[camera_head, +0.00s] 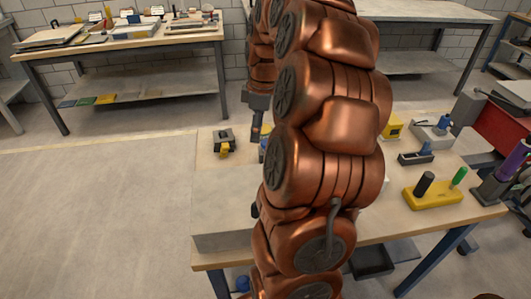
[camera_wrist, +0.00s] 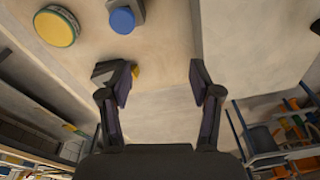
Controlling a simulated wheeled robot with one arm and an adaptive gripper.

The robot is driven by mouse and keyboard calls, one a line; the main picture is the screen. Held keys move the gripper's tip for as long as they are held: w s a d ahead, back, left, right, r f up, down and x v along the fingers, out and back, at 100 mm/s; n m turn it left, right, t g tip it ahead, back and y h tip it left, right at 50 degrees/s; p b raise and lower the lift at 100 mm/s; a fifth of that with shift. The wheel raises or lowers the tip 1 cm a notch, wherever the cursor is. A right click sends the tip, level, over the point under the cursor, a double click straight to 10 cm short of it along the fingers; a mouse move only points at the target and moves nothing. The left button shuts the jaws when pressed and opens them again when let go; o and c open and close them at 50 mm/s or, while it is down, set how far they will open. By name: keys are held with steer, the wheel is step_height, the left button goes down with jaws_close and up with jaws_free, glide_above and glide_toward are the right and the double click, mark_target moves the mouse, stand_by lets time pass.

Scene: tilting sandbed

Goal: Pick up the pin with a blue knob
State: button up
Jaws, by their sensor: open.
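A round blue knob (camera_wrist: 122,20) shows at the top of the wrist view, on a grey block; its pin is not visible below it. It lies beyond my fingertips and to their left, apart from them. My gripper (camera_wrist: 160,78) is open and empty above the wooden table top. Another blue knob (camera_head: 443,123) stands on a pale block right of my arm, and a blue piece (camera_head: 426,148) sits on a dark block.
A dark block with a yellow part (camera_wrist: 110,72) is close to my left finger. A yellow disc (camera_wrist: 57,26) lies farther left. A pale grey panel (camera_head: 222,215) covers the table's left front. A yellow stand (camera_head: 434,198) holds a black and a green handle.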

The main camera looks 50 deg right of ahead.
glide_above(266, 142)
steer(key=s, duration=0.2)
steer(key=f, duration=0.2)
steer(key=shift+w+f+n, duration=0.2)
steer(key=shift+f+n, duration=0.1)
steer(key=shift+f, duration=0.5)
steer(key=shift+w+f+p, duration=0.25)
steer(key=shift+w+f, duration=0.05)
steer(key=shift+f, duration=0.65)
steer(key=shift+w+f+p, duration=0.2)
steer(key=shift+w+f, duration=0.05)
steer(key=shift+f, duration=0.7)
steer(key=shift+w+f+p, duration=0.25)
steer(key=shift+w+f, duration=0.05)
steer(key=shift+f, duration=0.65)
jaws_close()
steer(key=shift+r, duration=0.1)
